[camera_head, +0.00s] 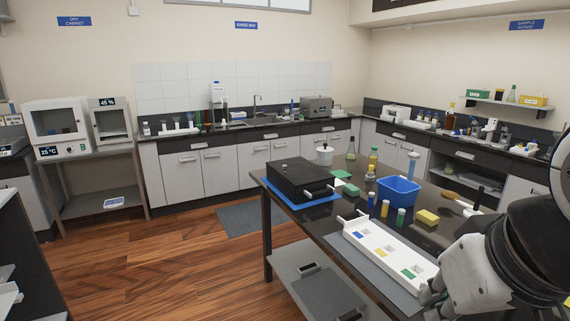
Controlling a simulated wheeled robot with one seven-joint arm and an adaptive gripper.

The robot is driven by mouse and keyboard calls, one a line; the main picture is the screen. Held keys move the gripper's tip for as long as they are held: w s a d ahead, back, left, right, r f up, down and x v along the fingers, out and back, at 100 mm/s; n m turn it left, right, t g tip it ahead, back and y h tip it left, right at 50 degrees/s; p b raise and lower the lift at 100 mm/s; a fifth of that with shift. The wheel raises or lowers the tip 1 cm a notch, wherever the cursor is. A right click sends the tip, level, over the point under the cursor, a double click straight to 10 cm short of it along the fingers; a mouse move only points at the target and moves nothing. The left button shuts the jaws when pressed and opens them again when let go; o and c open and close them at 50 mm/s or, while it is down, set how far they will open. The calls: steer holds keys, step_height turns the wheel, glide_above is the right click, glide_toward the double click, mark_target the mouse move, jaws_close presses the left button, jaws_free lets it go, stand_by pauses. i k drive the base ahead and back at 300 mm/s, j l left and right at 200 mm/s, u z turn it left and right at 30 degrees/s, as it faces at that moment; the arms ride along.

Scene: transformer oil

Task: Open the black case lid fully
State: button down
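The black case (298,177) sits on a blue mat (296,204) at the far left end of the dark island table. Its lid looks shut, with a pale bar-like handle (319,191) along the front right side. My arm comes in from the lower right. My gripper (430,296) is at the bottom right, beside the near end of a white tray and well away from the case. Its fingers are small and partly hidden, so I cannot tell whether they are open or shut.
The white tray (377,247) with coloured squares lies on a grey mat between my gripper and the case. Wooden floor (170,250) is clear left of the table.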

mark_target(299, 172)
steer(key=i+j+z, duration=0.15)
steer(key=i+j, duration=0.35)
steer(key=i+j+z, duration=0.15)
steer(key=i+j, duration=0.4)
steer(key=i+j+z, duration=0.2)
steer(key=i+j, duration=0.3)
steer(key=j, duration=0.1)
